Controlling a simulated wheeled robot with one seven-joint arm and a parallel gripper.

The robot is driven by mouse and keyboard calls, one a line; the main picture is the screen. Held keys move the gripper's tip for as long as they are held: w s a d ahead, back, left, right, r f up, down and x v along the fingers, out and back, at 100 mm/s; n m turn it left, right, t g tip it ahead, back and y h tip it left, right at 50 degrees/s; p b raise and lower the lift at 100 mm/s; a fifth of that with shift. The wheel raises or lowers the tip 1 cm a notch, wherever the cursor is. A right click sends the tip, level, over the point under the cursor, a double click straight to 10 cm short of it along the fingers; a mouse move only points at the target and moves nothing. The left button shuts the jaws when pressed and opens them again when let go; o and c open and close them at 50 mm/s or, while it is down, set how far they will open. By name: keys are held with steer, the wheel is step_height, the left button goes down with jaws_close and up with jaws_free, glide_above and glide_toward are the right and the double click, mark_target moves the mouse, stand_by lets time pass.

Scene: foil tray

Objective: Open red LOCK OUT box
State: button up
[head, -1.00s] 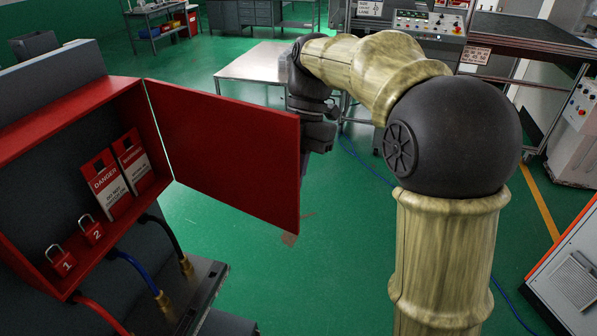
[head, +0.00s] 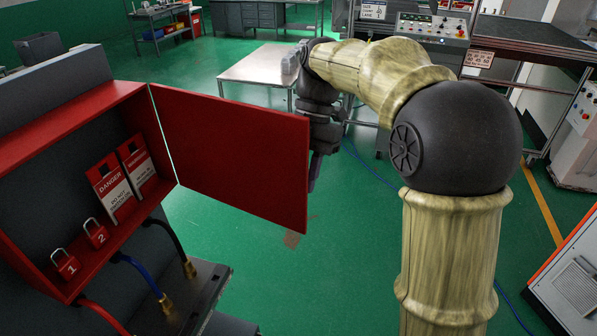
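The red lockout box (head: 95,98) is at the left, and its interior is in view. Its red door (head: 235,160) stands swung wide, out to the right from the hinge side. Inside are two red padlocks marked 1 (head: 66,266) and 2 (head: 95,234), and two red and white danger tags (head: 112,187) leaning at the back. My arm reaches over from the right, and its dark wrist end is behind the door's free edge.
A dark ledge (head: 205,290) with hoses and brass fittings lies below the box. A metal table (head: 262,66) stands beyond the door. An orange and white machine (head: 570,275) is at the lower right.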

steer(key=shift+w+r, duration=0.2)
steer(key=shift+w, duration=0.1)
steer(key=p+v, duration=0.7)
steer(key=v, duration=1)
steer(key=shift+s+p, duration=0.25)
steer(key=shift+p, duration=0.15)
steer(key=shift+w+d+f, duration=0.1)
steer(key=shift+d, duration=0.05)
